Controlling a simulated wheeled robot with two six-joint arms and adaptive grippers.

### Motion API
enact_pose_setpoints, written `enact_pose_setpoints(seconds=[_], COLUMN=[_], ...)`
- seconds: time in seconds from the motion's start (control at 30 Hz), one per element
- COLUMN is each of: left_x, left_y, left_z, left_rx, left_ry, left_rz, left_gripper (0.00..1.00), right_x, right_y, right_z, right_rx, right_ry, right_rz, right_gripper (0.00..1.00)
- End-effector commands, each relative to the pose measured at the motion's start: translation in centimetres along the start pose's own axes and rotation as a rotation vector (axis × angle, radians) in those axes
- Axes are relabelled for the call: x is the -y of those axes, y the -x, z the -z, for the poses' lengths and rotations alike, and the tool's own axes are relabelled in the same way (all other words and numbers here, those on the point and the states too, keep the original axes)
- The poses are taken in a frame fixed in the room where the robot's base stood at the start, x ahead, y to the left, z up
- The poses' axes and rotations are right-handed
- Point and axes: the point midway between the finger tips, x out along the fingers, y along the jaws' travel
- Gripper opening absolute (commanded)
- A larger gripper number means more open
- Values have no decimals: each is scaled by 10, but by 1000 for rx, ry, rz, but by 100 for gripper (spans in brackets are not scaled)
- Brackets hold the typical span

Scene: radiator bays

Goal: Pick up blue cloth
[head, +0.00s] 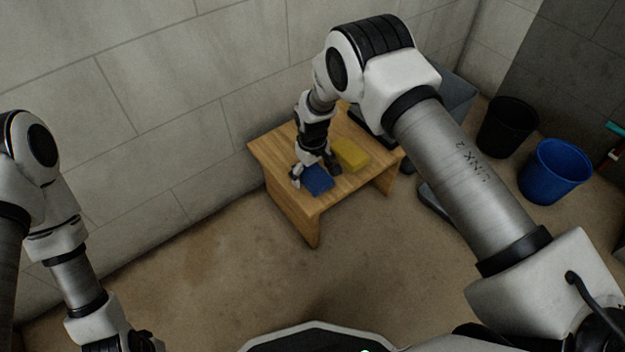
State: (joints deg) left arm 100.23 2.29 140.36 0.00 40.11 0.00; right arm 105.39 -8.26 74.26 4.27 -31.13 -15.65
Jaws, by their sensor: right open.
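The blue cloth (317,181) lies folded on top of a small wooden table (278,151) by the wall. My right gripper (315,174) is at the cloth, pointing down, with its open fingers on either side of it. I cannot tell whether the fingers touch the cloth. The upper edge of the cloth is partly hidden by the gripper. My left gripper (137,342) is at the bottom left edge, far from the table, and its fingertips are cut off or unclear.
A yellow cloth (351,155) lies on the table just right of the gripper. A black bucket (507,127) and a blue bucket (555,171) stand on the floor at the right. A tiled wall is close behind the table. The floor in front is clear.

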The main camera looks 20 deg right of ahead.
Motion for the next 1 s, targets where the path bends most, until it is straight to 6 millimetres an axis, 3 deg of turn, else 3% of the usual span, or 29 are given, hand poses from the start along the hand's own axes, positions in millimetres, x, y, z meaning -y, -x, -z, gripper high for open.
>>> enact_pose_setpoints(seconds=[0.13,0.17,0.33,0.73,1.0], left_x=[0,0,0,0,0], left_y=[2,2,2,5,36], left_z=[0,0,0,0,0], left_rx=[-1,-1,-1,0,0], left_ry=[0,0,0,0,0], left_rz=[0,0,0,0,0], left_gripper=[0,0,0,0,0], right_x=[0,0,0,0,0], right_y=[2,2,2,5,37], right_z=[0,0,0,0,0], right_rx=[-2,-1,-1,0,-1], right_ry=[0,0,0,0,0], right_rz=[-1,-1,0,0,-1], right_gripper=[100,93,35,34,34])
